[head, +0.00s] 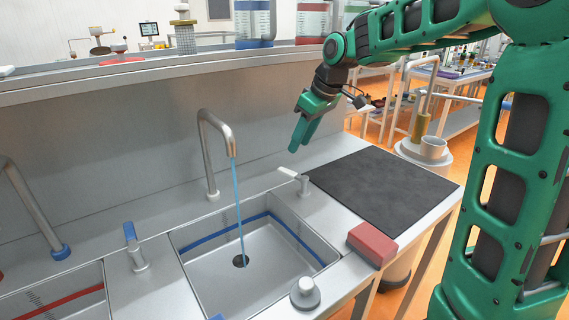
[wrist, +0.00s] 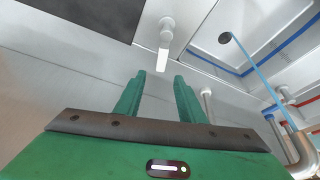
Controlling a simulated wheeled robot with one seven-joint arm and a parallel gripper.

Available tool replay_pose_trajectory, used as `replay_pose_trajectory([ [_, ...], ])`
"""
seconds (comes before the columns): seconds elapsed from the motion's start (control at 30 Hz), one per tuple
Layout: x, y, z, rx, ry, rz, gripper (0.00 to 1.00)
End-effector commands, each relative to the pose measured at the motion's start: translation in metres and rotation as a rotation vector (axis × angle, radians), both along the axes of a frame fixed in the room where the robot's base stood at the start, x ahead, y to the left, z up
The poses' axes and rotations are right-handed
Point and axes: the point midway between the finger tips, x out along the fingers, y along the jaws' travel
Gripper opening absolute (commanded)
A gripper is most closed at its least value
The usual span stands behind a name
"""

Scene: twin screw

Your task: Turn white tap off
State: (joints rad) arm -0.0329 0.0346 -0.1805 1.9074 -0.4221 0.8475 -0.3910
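The white tap (head: 290,174) is a small post with a white lever on the counter, right of the sink with running water. In the wrist view the tap (wrist: 165,38) stands ahead of the fingertips, its lever pointing towards the gap between them. A thin blue stream of water (head: 238,205) runs from the curved steel spout (head: 205,150) into the sink basin (head: 265,265). My gripper (head: 297,146) hangs above and behind the lever, fingers pointing down. The wrist view shows its two green fingers (wrist: 159,80) apart with nothing between them.
A blue-handled tap (head: 133,245) and a second spout (head: 35,210) stand to the left. A black mat (head: 385,190) lies right of the white tap. A red and grey block (head: 371,244) and a grey knob (head: 305,293) sit near the front edge. A shelf (head: 150,75) runs behind.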

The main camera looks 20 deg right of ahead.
Motion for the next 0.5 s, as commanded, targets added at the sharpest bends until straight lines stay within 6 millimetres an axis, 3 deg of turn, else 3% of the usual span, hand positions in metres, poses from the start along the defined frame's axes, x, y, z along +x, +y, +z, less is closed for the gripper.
replay_pose_trajectory([
  [0.5, 0.024, 0.025, -0.077, 0.0, 0.005, 0.007, 0.36],
])
